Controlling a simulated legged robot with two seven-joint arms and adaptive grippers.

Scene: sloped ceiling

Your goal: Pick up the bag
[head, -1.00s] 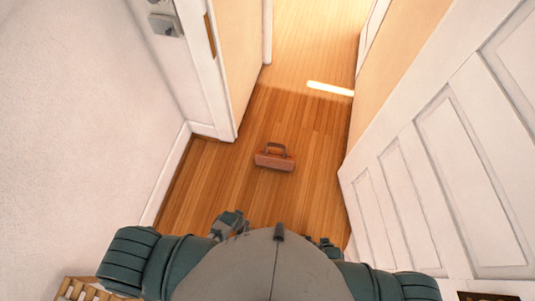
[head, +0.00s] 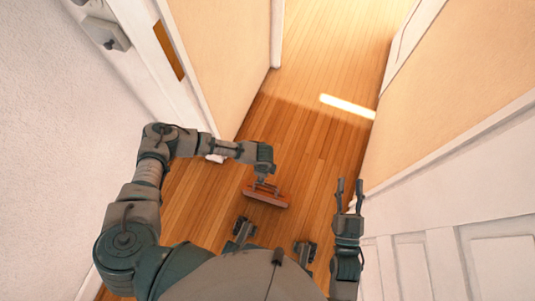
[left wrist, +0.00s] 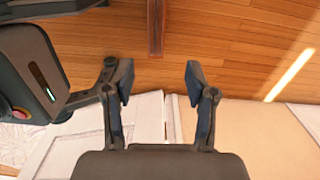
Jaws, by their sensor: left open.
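The bag (head: 272,198) is a small reddish-brown case lying on the wooden floor in the middle of the head view. My left gripper (head: 261,181) is just above it and hides its handle and part of its top. In the left wrist view, the left gripper (left wrist: 158,82) has its two fingers wide apart with nothing between them. A reddish-brown strip, which looks like the bag (left wrist: 156,28), lies beyond the fingertips. I cannot tell whether the fingers touch the handle. My right gripper (head: 349,190) is raised to the right of the bag, fingers apart and empty.
A white panelled door (head: 470,255) is on the right. A white wall (head: 60,150) and door frame (head: 170,75) are on the left. The wooden floor is clear ahead, with a bright light patch (head: 347,106) on it.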

